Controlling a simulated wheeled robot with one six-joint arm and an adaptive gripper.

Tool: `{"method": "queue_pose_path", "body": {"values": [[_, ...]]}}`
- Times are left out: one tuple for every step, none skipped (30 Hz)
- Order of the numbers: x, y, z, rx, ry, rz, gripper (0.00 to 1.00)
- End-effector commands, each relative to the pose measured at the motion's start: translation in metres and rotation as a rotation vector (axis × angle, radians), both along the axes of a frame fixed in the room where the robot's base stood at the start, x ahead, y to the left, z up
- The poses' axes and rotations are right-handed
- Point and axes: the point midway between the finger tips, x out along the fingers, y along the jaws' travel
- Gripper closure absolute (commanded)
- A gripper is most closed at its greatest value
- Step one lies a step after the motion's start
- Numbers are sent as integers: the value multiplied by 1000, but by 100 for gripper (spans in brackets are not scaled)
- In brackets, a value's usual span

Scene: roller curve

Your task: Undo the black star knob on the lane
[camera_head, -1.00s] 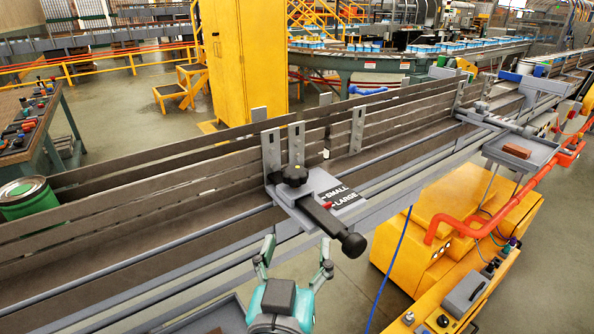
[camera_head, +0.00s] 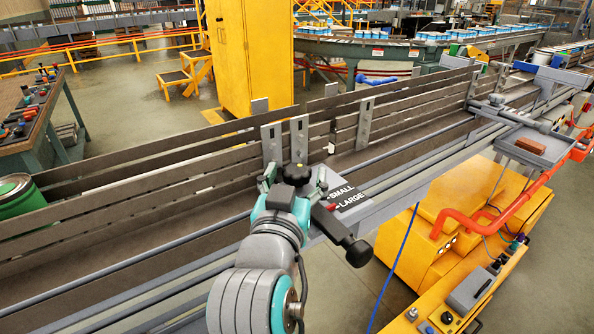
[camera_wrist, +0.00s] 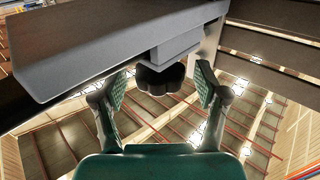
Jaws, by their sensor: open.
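In the wrist view the knob (camera_wrist: 160,80) hangs below a grey block, between the two open fingers of my gripper (camera_wrist: 160,92). Gaps show between the knob and both fingers there. A black lever with a round end (camera_head: 357,250) slants down from the plate, with a red pointer by the label.
Slatted guide rails (camera_head: 130,175) with upright grey brackets stand behind the knob. A green can (camera_head: 18,205) is at the left. A grey tray (camera_head: 535,142) with a brown block sits at the right above a yellow machine (camera_head: 450,190).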

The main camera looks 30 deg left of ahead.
Motion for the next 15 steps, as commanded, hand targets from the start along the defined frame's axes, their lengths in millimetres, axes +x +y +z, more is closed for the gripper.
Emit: {"method": "queue_pose_path", "body": {"values": [[5, 1, 0, 0, -1, -1, 27], [7, 2, 0, 0, -1, -1, 27], [10, 3, 0, 0, -1, 0, 27], [11, 3, 0, 0, -1, 0, 27], [12, 3, 0, 0, -1, 0, 27], [13, 4, 0, 1, 0, 0, 27], [14, 4, 0, 1, -1, 1, 27], [14, 4, 0, 1, -1, 1, 27], [14, 4, 0, 1, 0, 1, 27], [14, 4, 0, 1, 0, 1, 27], [14, 4, 0, 1, -1, 1, 27], [14, 4, 0, 1, -1, 1, 27], [14, 4, 0, 1, -1, 1, 27], [14, 4, 0, 1, -1, 1, 27], [14, 4, 0, 1, -1, 1, 32]]}}
